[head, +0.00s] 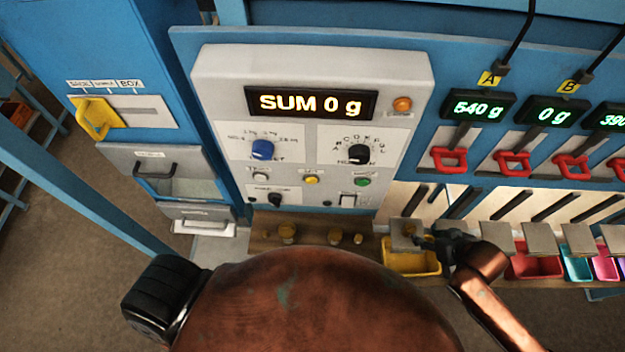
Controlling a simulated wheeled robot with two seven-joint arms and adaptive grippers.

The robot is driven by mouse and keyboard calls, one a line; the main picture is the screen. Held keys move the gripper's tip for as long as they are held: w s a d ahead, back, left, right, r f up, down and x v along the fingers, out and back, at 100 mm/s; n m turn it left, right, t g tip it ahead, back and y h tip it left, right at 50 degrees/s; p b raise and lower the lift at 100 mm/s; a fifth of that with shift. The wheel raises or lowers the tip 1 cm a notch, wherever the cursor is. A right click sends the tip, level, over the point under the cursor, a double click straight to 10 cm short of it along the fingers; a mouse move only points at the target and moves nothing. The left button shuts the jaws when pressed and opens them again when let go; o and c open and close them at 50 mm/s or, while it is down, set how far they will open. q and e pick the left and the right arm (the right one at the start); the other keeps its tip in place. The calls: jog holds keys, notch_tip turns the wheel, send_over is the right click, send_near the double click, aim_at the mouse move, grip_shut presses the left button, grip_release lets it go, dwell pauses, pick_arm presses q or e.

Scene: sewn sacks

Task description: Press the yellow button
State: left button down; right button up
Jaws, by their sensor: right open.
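The small round yellow button (312,180) sits in the lower middle of the grey control panel (215,80), between a pale button (260,177) and a green button (362,181). Nothing covers it. My right gripper (424,242) is open, below and to the right of the panel, over the yellow bin (412,262) and apart from the button. Its fingertips are small and hard to make out. My left gripper is not in view.
A display (312,103) reads "SUM 0 g", with an orange lamp (402,105) beside it. Blue (262,149) and black (359,154) knobs stick out above the buttons. Brass weights (287,232) stand on a wooden ledge below. Red handles (449,160) line the right.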

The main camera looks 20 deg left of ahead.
jog(key=s+d+f+m+g+h+b, duration=0.15)
jog(key=s+d+f, duration=0.35)
jog(key=f, duration=1)
jog(key=s+d+f+m+h+b, duration=0.1)
jog(key=s+d+f+m+b, duration=0.35)
jog(key=f, duration=1.05)
jog(key=s+d+f+h+b, duration=0.15)
jog(key=s+d+f, duration=0.5)
jog(key=f, duration=0.85)
jog(key=s+f+g+b, duration=0.2)
jog(key=s+f+b, duration=0.2)
jog(key=s+f, duration=1.8)
jog(key=s, duration=0.3)
jog(key=shift+s+f+g, duration=0.25)
jog(key=shift+f+g, duration=0.1)
jog(key=shift+a, duration=0.1)
jog(key=shift+c, duration=0.5)
